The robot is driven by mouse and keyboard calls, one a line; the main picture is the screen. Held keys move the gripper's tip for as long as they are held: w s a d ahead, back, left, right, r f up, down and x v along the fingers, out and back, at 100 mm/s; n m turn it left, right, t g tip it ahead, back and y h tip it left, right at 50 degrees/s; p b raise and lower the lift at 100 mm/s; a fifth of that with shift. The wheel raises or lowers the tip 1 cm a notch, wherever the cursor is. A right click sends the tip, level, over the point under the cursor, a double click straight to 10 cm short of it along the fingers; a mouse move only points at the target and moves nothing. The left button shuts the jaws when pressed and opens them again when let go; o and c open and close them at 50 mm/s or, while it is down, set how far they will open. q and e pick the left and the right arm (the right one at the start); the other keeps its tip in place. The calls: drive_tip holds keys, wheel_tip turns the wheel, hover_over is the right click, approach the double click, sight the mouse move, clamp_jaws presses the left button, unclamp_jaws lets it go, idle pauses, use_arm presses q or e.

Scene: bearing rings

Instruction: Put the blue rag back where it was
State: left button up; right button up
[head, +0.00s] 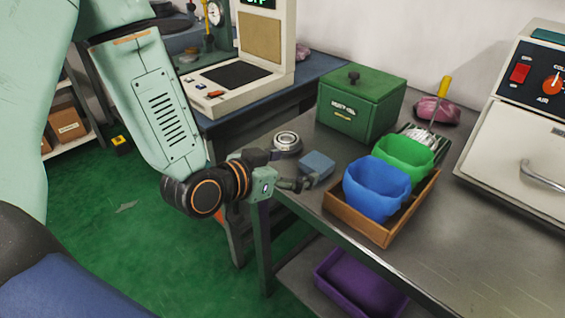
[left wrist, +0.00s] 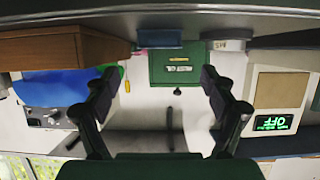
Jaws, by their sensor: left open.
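The blue rag (head: 317,164) looks like a small folded grey-blue block lying on the grey bench, left of the wooden tray. In the left wrist view, which is upside down, the blue rag (left wrist: 160,39) shows near the top, ahead of the gap between my fingers. My left gripper (head: 291,171) is at the bench's left edge, just left of the rag. In the left wrist view, my left gripper (left wrist: 157,78) has its fingers spread, with nothing between them. My right gripper is not in view.
The wooden tray (head: 358,226) holds a blue bin (head: 376,190) and a green bin (head: 404,154). A bearing ring (head: 287,141) and a green box (head: 360,104) stand behind the rag. A purple bin (head: 358,284) is below. The front right bench top is clear.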

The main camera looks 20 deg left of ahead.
use_arm(q)
drive_tip(key=shift+p+v, duration=0.4)
drive_tip(key=shift+v, duration=1)
